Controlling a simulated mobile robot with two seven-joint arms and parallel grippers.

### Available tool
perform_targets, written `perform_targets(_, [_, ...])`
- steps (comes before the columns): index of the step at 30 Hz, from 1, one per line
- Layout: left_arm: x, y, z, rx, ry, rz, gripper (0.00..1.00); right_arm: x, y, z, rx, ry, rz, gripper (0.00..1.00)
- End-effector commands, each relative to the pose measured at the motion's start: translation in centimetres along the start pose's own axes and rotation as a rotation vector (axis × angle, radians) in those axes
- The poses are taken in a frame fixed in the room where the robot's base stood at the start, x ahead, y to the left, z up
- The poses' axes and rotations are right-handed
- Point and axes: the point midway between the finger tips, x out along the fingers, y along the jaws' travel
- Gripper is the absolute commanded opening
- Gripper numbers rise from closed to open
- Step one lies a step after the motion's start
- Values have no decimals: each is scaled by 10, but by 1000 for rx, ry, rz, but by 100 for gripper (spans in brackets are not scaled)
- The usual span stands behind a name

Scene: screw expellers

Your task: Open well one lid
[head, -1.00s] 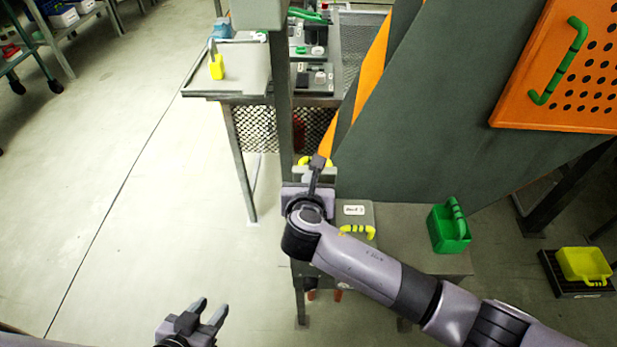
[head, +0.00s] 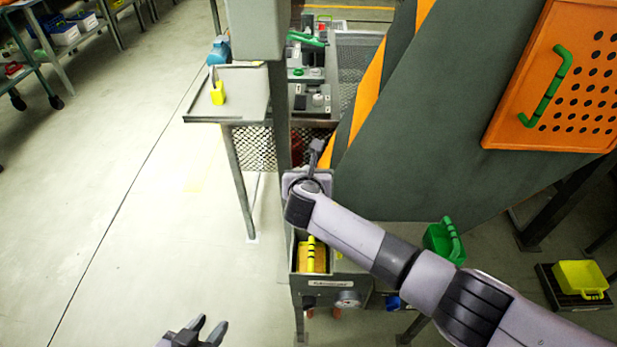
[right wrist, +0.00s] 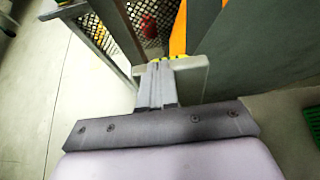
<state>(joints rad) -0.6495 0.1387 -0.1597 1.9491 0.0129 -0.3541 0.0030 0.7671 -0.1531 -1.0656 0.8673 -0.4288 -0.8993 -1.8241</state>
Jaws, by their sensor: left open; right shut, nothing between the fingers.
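The grey machine box (head: 330,283) stands below my right forearm, with a label and a round dial on its front. An open recess in its top holds a yellow part with a black-striped handle (head: 311,253). My right gripper (head: 316,155) is shut and empty, beyond that recess. In the right wrist view its fingers (right wrist: 156,85) lie in front of a grey plate (right wrist: 192,85), with yellow handle parts (right wrist: 184,57) just behind its top edge. I cannot tell whether this plate is the well one lid or whether the fingers touch it. My left gripper (head: 205,330) is open and empty at the bottom edge.
A grey post (head: 278,120) rises beside the right gripper. A dark slanted panel (head: 410,130) and an orange perforated door with a green handle (head: 548,90) fill the right. A side table (head: 250,90) stands at the back. A green basket (head: 440,243) is behind my arm.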

Motion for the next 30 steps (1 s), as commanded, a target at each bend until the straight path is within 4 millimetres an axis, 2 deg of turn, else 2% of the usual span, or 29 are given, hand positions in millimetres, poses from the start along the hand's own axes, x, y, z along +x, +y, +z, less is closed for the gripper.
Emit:
perform_targets(17, [-1,0,-2,1,0,0,40,-3,0,1,0,-1,0,0])
perform_targets(30, [-11,0,-15,1,0,0,40,-47,0,1,0,0,1,0])
